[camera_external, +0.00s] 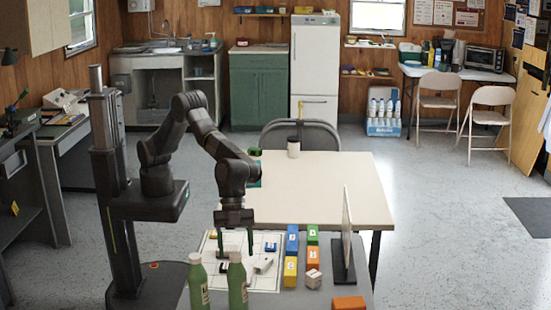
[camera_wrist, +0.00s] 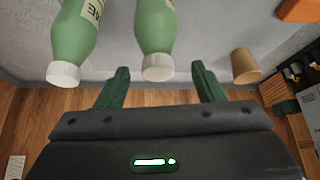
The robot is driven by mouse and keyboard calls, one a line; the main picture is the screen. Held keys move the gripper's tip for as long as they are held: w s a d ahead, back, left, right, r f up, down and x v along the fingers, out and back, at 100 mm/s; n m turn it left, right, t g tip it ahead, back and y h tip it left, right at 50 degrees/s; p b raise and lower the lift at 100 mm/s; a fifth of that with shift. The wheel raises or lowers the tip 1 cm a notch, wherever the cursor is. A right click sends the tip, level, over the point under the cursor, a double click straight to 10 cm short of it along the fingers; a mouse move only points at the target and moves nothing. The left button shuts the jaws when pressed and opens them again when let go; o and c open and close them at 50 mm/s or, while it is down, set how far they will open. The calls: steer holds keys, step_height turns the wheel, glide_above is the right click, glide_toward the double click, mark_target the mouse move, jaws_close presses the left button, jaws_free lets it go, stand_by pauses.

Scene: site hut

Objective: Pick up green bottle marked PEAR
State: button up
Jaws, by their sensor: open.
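Two green bottles with white caps stand side by side at the front of the near table, a left one (camera_external: 198,282) and a right one (camera_external: 237,284). Both labels show only in part, so I cannot tell which reads PEAR. The wrist view shows one bottle at the left (camera_wrist: 75,38) and one near the middle (camera_wrist: 155,28). My gripper (camera_external: 235,243) is open and empty, pointing down just beyond the bottles. In the wrist view my gripper (camera_wrist: 160,82) has the middle bottle's white cap in line with the gap between its fingers; contact is not visible.
Lettered blocks, including a blue one (camera_external: 292,240) and a yellow one (camera_external: 290,271), stand right of a marked white sheet (camera_external: 266,281). An upright panel (camera_external: 347,232) and an orange block (camera_external: 349,303) are farther right. A tan cup (camera_wrist: 245,66) shows in the wrist view.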

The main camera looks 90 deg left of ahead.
glide_above(237, 283)
steer(key=a, duration=0.2)
steer(key=shift+s+f+p, duration=0.1)
steer(key=shift+f+p, duration=0.35)
steer(key=shift+f, duration=1.6)
jaws_close()
